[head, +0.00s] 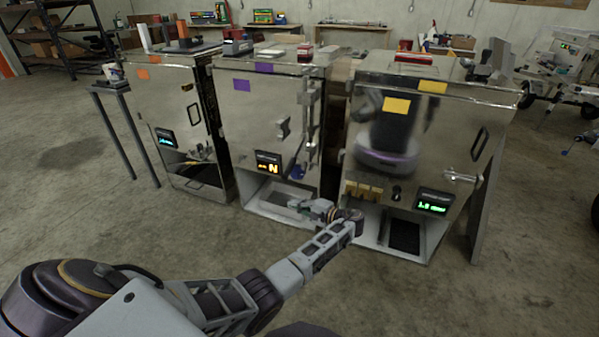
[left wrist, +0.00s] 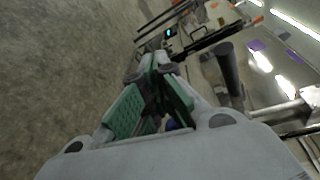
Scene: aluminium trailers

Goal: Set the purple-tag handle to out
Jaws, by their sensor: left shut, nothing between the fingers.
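The purple tag (head: 242,85) is on the front of the middle metal cabinet (head: 250,115), with a second purple tag on its top edge. Silver hardware (head: 283,128) sits on the right of that front; whether it is the handle, and how it is set, I cannot tell. A dark rounded bar (left wrist: 230,75) shows beside my gripper in the left wrist view, with purple tags (left wrist: 257,45) beyond it. My left gripper (head: 300,205) is shut and empty, low before the middle cabinet's open bottom bay. Its green-padded fingers (left wrist: 153,65) converge at the tips. My right gripper is out of view.
An orange-tagged cabinet (head: 170,120) stands left and a yellow-tagged one (head: 400,135) right, close beside the middle one. An orange display (head: 268,163) is on the middle front. Concrete floor (head: 130,230) is clear to the left.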

